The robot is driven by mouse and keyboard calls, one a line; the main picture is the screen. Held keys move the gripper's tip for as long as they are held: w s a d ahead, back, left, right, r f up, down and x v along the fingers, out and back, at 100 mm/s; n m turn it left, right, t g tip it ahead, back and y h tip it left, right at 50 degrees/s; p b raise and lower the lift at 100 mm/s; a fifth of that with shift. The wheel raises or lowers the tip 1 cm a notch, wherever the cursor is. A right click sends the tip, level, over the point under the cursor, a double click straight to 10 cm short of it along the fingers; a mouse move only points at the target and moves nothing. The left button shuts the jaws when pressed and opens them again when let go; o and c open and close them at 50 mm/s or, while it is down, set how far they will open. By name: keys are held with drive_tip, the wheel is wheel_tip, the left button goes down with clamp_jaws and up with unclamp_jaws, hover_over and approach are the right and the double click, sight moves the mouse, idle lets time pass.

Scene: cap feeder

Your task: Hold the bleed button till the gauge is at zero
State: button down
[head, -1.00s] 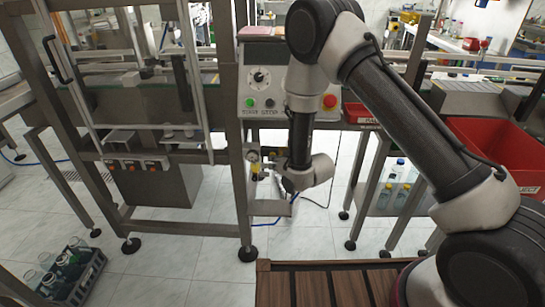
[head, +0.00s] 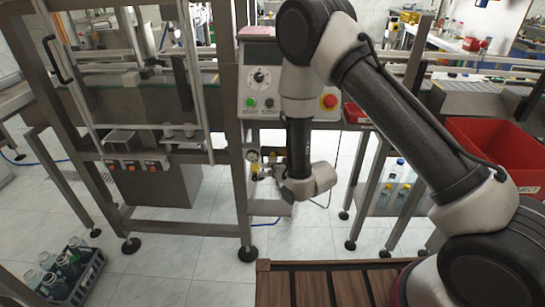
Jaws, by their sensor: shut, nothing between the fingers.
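A small round gauge (head: 252,156) with a pale face sits low on the machine frame, beside the post. Its needle is too small to read. A small yellow part (head: 256,174) is just below it. My gripper (head: 269,171) is small in the head view, at the left of my wrist, close to these fittings. It is shut with nothing in it. The bleed button cannot be made out. I cannot tell whether my fingertips touch anything.
A control box (head: 262,85) with a dial, a green button and a red stop button (head: 329,101) is above my wrist. A red bin (head: 495,150) is at the right. A crate of bottles (head: 75,275) stands on the floor at the left.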

drive_tip(key=s, duration=0.3)
idle(0.4)
drive_tip(key=s+d+f+n+g+h, duration=0.1)
drive_tip(key=s+d+f+g+h, duration=0.2)
drive_tip(key=s+d+f+g, duration=0.35)
drive_tip(key=s+d+h, duration=0.2)
drive_tip(key=s, duration=0.3)
drive_tip(key=s+d+r+m, duration=0.1)
drive_tip(key=s+d+r, duration=0.4)
drive_tip(key=d+r, duration=0.4)
drive_tip(key=s+d+r+m+h, duration=0.1)
drive_tip(key=s+d+r, duration=0.5)
drive_tip(key=r, duration=1.3)
drive_tip(key=s+d+r+m+h, duration=0.1)
drive_tip(key=s+d+r+m, duration=0.2)
drive_tip(key=d+r, duration=0.9)
drive_tip(key=s+r+t, duration=0.1)
drive_tip(key=s+r, duration=0.1)
drive_tip(key=s, duration=0.1)
drive_tip(key=shift+s+d+r, duration=0.15)
drive_tip(key=shift+d+r, duration=0.25)
